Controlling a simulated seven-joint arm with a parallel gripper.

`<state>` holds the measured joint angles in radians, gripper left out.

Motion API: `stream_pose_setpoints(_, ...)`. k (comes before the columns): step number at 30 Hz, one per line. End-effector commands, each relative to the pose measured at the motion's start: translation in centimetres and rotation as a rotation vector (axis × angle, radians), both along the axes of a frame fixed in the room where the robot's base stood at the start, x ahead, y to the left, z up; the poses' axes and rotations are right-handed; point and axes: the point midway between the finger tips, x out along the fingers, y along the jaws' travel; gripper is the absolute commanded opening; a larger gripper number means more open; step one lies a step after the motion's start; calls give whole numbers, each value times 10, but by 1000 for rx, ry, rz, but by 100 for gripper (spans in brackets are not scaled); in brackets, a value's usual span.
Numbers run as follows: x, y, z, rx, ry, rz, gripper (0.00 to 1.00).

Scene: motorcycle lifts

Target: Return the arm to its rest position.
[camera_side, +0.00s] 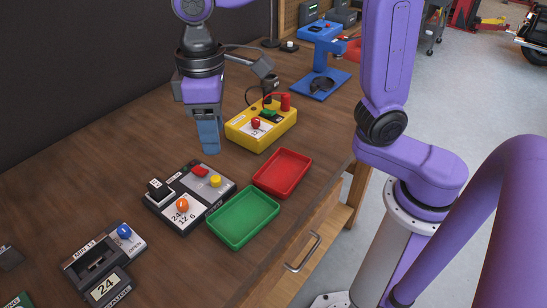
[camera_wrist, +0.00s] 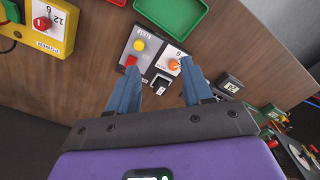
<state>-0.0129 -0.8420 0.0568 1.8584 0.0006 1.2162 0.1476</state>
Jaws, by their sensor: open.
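My purple arm reaches in from the top of the side view. My gripper (camera_side: 209,140) hangs fingers-down above the wooden bench (camera_side: 100,170), behind the dark control box and left of the yellow box. In the wrist view the two blue fingers of my gripper (camera_wrist: 155,85) are spread apart with nothing between them. The gripper touches nothing that I can see.
Around it are a yellow box (camera_side: 240,135), a dark control box (camera_side: 219,197), a green tray (camera_side: 243,217), a red tray (camera_side: 283,172), a blue stand (camera_side: 318,58) and a gauge unit (camera_side: 92,262). Bare bench lies to the left.

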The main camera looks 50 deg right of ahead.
Motion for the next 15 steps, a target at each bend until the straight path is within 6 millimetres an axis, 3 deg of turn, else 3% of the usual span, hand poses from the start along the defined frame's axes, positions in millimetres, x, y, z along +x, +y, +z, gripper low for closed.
stream_pose_setpoints(15, -95, -107, -40, 8, -7, 228, 50)
